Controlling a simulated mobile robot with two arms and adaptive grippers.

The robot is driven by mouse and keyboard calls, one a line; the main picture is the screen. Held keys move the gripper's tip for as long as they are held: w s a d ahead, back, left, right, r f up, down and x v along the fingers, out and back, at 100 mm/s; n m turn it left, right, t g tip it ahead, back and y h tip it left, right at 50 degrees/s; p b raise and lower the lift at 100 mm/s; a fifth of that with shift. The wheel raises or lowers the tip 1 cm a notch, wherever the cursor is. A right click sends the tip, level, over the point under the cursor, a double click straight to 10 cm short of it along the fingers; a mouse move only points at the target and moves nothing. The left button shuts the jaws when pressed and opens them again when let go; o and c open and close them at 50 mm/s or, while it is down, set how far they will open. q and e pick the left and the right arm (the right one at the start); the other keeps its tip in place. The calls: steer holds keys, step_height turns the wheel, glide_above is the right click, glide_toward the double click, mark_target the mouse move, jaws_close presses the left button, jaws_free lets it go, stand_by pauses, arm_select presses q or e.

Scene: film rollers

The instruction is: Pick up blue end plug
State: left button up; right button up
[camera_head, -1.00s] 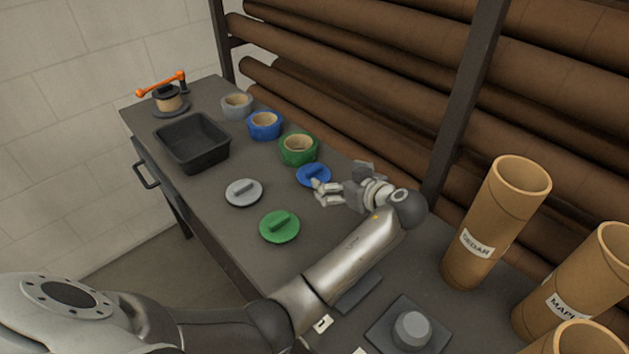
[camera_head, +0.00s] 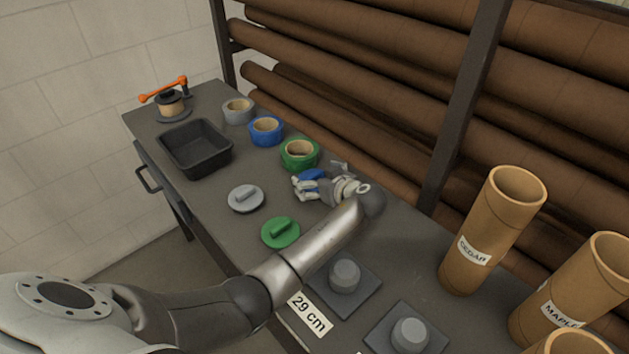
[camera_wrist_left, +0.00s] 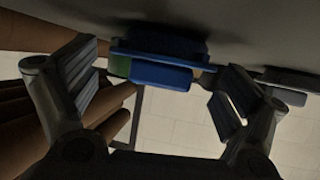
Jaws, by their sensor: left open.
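The blue end plug (camera_head: 311,173) lies on the dark table beside the green tape roll, partly covered by my left gripper (camera_head: 316,183). In the left wrist view the blue end plug (camera_wrist_left: 160,76) shows its bar-shaped handle between the two finger pads of my left gripper (camera_wrist_left: 162,85). The fingers are open, with a gap on each side of the handle. My right gripper is not in view.
A grey end plug (camera_head: 245,198) and a green end plug (camera_head: 281,232) lie nearby. Green (camera_head: 300,154), blue (camera_head: 266,130) and grey (camera_head: 237,110) tape rolls line the back edge. A black tray (camera_head: 228,158) is at left. Cardboard tubes (camera_head: 490,230) stand at right.

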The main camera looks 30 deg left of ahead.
arm_select(q)
steer(key=c, duration=0.8)
steer(key=shift+c, duration=0.2)
steer(key=shift+r, duration=0.15)
